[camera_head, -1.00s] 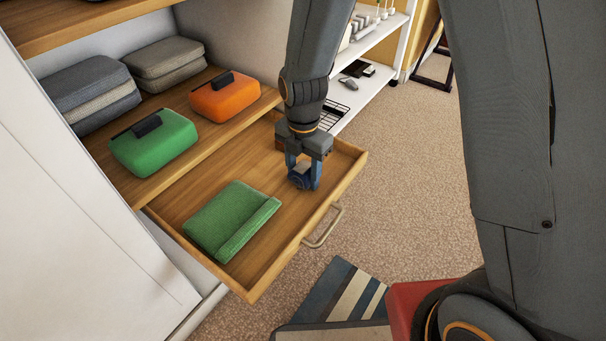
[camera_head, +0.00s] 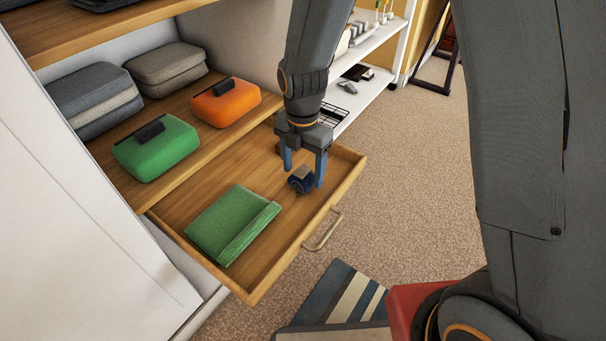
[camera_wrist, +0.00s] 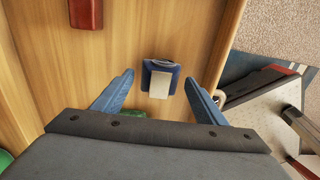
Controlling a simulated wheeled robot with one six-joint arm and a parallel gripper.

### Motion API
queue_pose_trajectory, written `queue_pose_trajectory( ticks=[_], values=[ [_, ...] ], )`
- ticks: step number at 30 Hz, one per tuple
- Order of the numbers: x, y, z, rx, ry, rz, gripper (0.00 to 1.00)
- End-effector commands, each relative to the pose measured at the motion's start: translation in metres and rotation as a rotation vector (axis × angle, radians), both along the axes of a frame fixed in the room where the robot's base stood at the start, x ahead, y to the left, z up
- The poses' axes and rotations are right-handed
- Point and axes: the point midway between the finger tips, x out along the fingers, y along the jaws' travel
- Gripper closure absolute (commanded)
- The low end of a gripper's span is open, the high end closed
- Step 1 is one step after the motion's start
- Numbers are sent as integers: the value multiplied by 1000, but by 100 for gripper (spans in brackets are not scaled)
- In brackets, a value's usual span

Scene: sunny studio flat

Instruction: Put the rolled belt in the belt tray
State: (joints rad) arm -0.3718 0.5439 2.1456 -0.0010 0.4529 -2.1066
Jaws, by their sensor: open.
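The rolled belt (camera_head: 300,180), a small dark blue roll, lies on the floor of the open wooden drawer (camera_head: 230,170), toward its right end. In the wrist view the blue roll (camera_wrist: 160,76) shows a pale beige piece on its near side. My gripper (camera_head: 304,171) is open, pointing down, with its blue fingers apart on either side of the roll. The wrist view shows the gripper (camera_wrist: 159,84) with gaps between both fingers and the roll. I cannot pick out a belt tray separate from the drawer.
A folded green cloth (camera_head: 232,224) lies in the drawer. A dark red object (camera_wrist: 86,13) sits near the drawer's far side. Green (camera_head: 157,150) and orange (camera_head: 226,102) pouches stand on the shelf above. The drawer handle (camera_head: 323,232) juts out in front.

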Motion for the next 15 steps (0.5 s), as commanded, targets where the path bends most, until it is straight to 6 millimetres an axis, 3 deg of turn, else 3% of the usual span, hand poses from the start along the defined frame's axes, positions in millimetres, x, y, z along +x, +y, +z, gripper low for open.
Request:
queue_pose_trajectory(
  ticks=[1, 6, 15],
  values=[
    [0, 0, 16, 1, -3, 0, 34],
    [0, 0, 51, 1, -2, 0, 34],
    [0, 0, 86, 0, -1, 0, 34]
  ],
)
